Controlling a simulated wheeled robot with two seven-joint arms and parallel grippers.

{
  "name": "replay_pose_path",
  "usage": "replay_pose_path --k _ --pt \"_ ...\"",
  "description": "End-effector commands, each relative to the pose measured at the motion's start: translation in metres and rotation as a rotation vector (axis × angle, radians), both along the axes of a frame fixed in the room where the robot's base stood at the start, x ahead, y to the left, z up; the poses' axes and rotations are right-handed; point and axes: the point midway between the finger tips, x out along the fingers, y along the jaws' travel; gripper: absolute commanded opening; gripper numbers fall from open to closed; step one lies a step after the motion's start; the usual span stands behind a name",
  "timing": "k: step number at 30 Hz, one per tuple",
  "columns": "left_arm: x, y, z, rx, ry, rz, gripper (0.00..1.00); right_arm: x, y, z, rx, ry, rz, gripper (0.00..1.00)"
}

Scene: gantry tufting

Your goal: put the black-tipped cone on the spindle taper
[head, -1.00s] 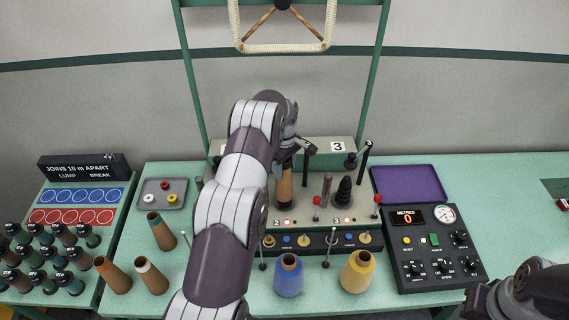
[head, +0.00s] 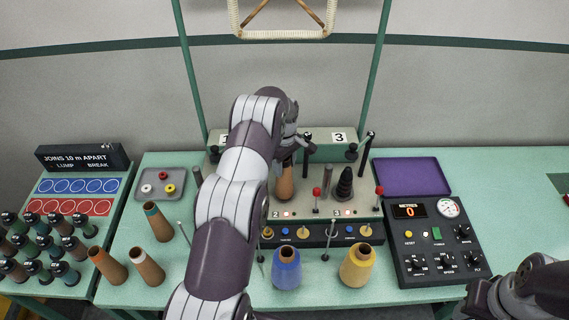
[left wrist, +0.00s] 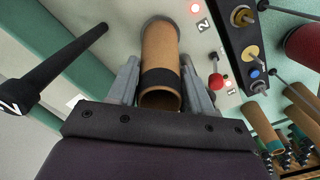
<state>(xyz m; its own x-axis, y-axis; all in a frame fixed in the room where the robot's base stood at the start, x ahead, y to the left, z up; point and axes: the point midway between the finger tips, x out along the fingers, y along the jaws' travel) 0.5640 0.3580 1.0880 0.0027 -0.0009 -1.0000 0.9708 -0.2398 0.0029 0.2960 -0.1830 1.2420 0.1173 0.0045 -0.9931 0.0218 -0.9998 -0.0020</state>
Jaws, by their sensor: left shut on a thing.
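The brown black-tipped cone (head: 285,184) is upright at station 2 of the machine. In the left wrist view the cone (left wrist: 160,55) shows its black band and hollow end towards me; its far end meets a grey round piece at the deck. My left gripper (head: 292,143) is shut on the cone near the black band; its fingers also show in the left wrist view (left wrist: 161,88). Any spindle taper inside the cone is hidden, so I cannot tell how it is seated. My right gripper (head: 478,300) is at the lower right, its fingers unclear.
A black stepped cone (head: 344,184) and a grey post (head: 327,184) stand right of the held cone. Red-knobbed levers (head: 317,192) rise close by. A blue spool (head: 287,271) and yellow spool (head: 357,266) stand in front. Loose cones (head: 158,222) are at left.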

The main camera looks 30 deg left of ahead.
Motion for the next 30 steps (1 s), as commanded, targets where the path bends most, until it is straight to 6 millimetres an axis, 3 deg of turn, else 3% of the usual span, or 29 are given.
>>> replay_pose_path --k 2,3,5,14,17,19,21,24,30 --pt "0.0 0.0 0.0 0.0 0.001 0.0 0.1 0.0 0.0 0.0 0.0 0.0 0.0 0.43" --pt "0.0 0.0 0.0 0.0 0.001 0.0 0.63 0.0 0.0 0.0 0.0 0.0 0.0 0.43" --pt "0.0 0.0 0.0 0.0 0.001 0.0 0.79 0.0 0.0 0.0 0.0 0.0 0.0 0.43" --pt "0.0 0.0 0.001 0.001 0.0 0.0 0.79 0.0 0.0 -0.002 0.0 0.0 0.0 0.43" --pt "0.001 0.001 0.011 0.001 -0.003 0.0 0.79 0.0 0.0 -0.012 0.0 0.0 0.0 0.43" --pt "0.001 0.001 0.03 0.002 -0.005 0.0 0.79 0.0 0.0 -0.016 0.0 0.001 0.0 0.43" --pt "0.0 0.001 0.054 0.002 -0.004 0.0 0.79 0.0 0.0 -0.01 0.0 0.0 0.0 0.43" --pt "-0.001 0.0 0.095 0.0 0.001 0.0 0.79 0.0 0.0 0.031 0.0 -0.001 0.0 0.43" --pt "-0.001 0.0 0.125 0.0 0.002 0.0 0.79 0.0 0.0 0.06 0.0 0.0 0.0 0.43"
